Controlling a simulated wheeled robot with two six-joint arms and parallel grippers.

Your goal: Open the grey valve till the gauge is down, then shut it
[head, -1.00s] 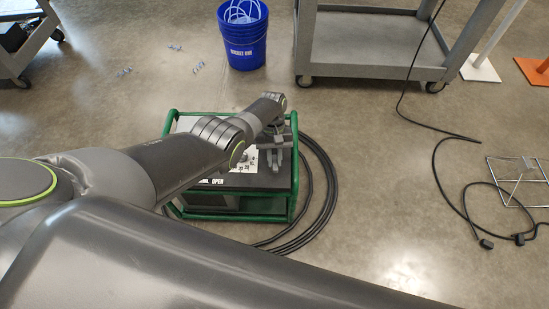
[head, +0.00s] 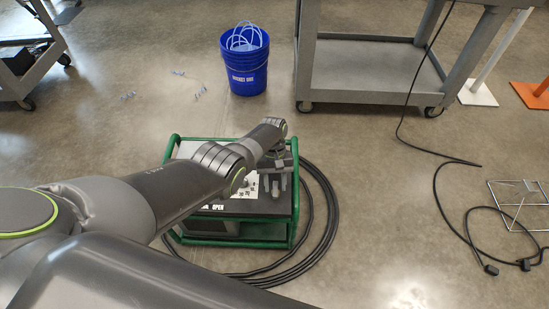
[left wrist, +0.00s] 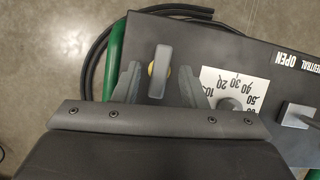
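The grey valve (left wrist: 160,71) shows in the left wrist view as an upright grey bar handle with a bit of yellow at its base. My left gripper (left wrist: 160,80) is open, with one finger on each side of the handle and a visible gap on both sides. The gauge (left wrist: 229,104) is beside the right finger on a white card with black numbers; its needle cannot be made out. In the head view my left arm reaches over the green-framed cart (head: 292,218) and hides much of its top. My right gripper is not in view.
A grey lever (left wrist: 296,115) stands near the "NEUTRAL OPEN" label (left wrist: 292,58). Black hose (head: 328,205) loops around the cart's right side. A blue bucket (head: 243,75) and a grey trolley (head: 365,82) stand behind. A wire stand (head: 520,200) and cable lie right.

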